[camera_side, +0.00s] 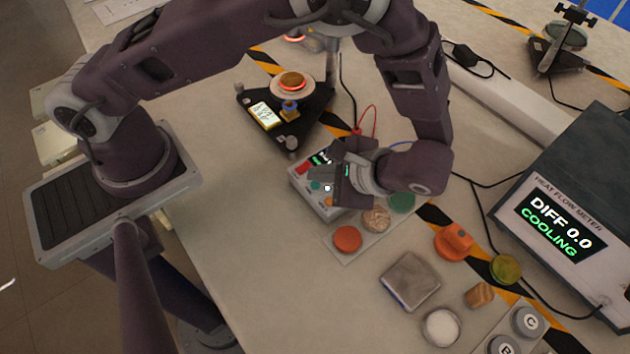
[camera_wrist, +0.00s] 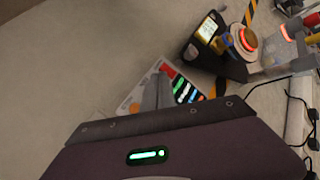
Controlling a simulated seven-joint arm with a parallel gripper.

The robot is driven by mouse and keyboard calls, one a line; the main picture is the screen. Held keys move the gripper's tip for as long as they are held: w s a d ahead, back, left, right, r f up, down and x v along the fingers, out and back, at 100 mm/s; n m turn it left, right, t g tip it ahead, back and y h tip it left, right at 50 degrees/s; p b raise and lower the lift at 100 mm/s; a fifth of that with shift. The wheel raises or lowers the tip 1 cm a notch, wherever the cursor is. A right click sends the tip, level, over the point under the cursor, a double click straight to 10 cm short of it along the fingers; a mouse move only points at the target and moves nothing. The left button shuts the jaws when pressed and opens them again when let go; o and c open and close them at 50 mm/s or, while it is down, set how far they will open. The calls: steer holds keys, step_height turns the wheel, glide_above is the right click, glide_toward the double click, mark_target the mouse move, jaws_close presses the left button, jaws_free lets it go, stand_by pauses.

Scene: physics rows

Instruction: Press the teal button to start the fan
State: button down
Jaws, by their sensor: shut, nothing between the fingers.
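The control box (camera_side: 303,193) is pale grey, with a dark lit display, a red part and small coloured buttons on its top. A small teal button (camera_side: 315,185) shows on it in the side view, close beside my gripper (camera_side: 318,174). My gripper is shut and empty, its fingers low over the box; I cannot tell whether they touch it. In the wrist view the shut fingers (camera_wrist: 155,92) cover part of the box (camera_wrist: 127,107), and I cannot make out the teal button there. I cannot pick out a fan for certain.
A black triangular stand (camera_side: 308,115) with a glowing ring is behind the box. A plate with coloured discs (camera_side: 347,239) lies to the right. The heat flow meter (camera_side: 590,190) reads "DIFF 0.0 COOLING". Cables cross the table; its left front is clear.

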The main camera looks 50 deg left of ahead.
step_height(320, 180, up, 5)
steer(key=shift+r, duration=0.1)
stand_by(0.7)
stand_by(0.5)
steer(key=s+a+r+n+h, duration=0.1)
steer(key=a+r+n+h, duration=0.15)
steer(key=r, duration=0.35)
steer(key=a+r+n+h, duration=0.1)
steer(key=a+r+h, duration=0.15)
steer(key=r, duration=0.45)
steer(key=s+a+r+n+t+h, duration=0.3)
steer(key=s+r+t, duration=0.4)
steer(key=s, duration=0.3)
steer(key=shift+a+r+t+h, duration=0.3)
steer(key=shift+a+r+h, duration=0.2)
steer(key=shift+a+r, duration=0.15)
